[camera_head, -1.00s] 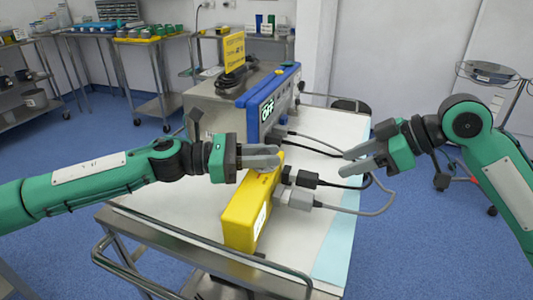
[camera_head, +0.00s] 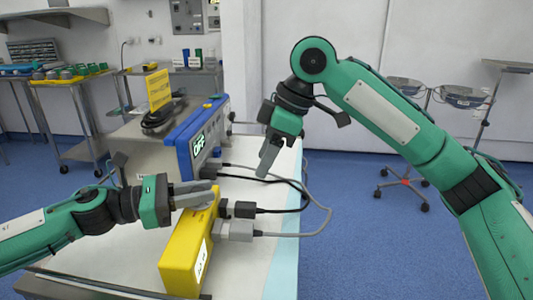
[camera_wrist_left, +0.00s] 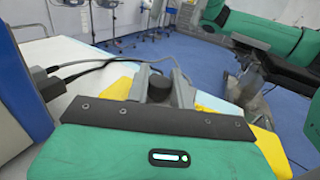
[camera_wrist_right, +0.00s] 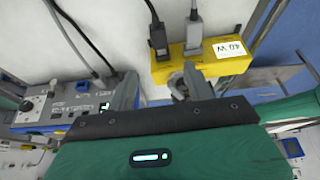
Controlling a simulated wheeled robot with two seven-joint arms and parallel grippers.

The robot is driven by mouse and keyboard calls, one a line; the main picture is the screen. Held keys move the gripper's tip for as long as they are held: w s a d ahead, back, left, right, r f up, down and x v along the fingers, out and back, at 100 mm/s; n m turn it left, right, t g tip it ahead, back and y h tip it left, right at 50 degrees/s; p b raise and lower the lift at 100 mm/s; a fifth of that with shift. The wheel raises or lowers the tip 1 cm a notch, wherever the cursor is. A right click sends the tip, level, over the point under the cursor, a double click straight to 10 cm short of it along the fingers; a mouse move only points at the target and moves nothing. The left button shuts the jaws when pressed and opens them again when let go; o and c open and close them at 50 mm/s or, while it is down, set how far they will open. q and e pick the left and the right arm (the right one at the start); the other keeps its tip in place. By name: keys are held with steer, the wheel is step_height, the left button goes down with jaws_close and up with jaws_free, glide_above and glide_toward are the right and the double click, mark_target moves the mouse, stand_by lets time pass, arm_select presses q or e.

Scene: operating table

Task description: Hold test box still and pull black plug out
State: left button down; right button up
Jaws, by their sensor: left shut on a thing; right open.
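The yellow test box (camera_head: 183,258) stands on the white-covered table. My left gripper (camera_head: 197,194) is shut on its far upper end; the left wrist view shows yellow box (camera_wrist_left: 118,88) beside its fingers and a dark round part between them. The black plug (camera_head: 245,209) is seated in the box's right side, above the grey plug (camera_head: 238,231). Both plugs also show in the right wrist view, black (camera_wrist_right: 158,42) and grey (camera_wrist_right: 193,32). My right gripper (camera_head: 266,160) is open and empty, fingers pointing down, above and beyond the plugs, apart from them.
A blue-fronted device (camera_head: 200,140) with an OFF display stands behind the box. Black and grey cables (camera_head: 318,212) loop over the table's right side between device and plugs. A light blue strip (camera_head: 283,265) marks the table's right edge.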

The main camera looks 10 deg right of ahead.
mark_target(259, 209)
steer(key=x, duration=1.2)
jaws_close()
steer(key=shift+r+h, duration=0.15)
steer(key=shift+h, duration=0.15)
steer(key=shift+s+d, duration=0.15)
steer(key=shift+d, duration=0.6)
stand_by(0.9)
steer(key=shift+s+d, duration=0.1)
steer(key=shift+d, duration=0.15)
steer(key=shift+s+d, duration=0.2)
steer(key=shift+d, duration=0.75)
stand_by(0.5)
steer(key=shift+s+d, duration=0.15)
steer(key=shift+d, duration=0.45)
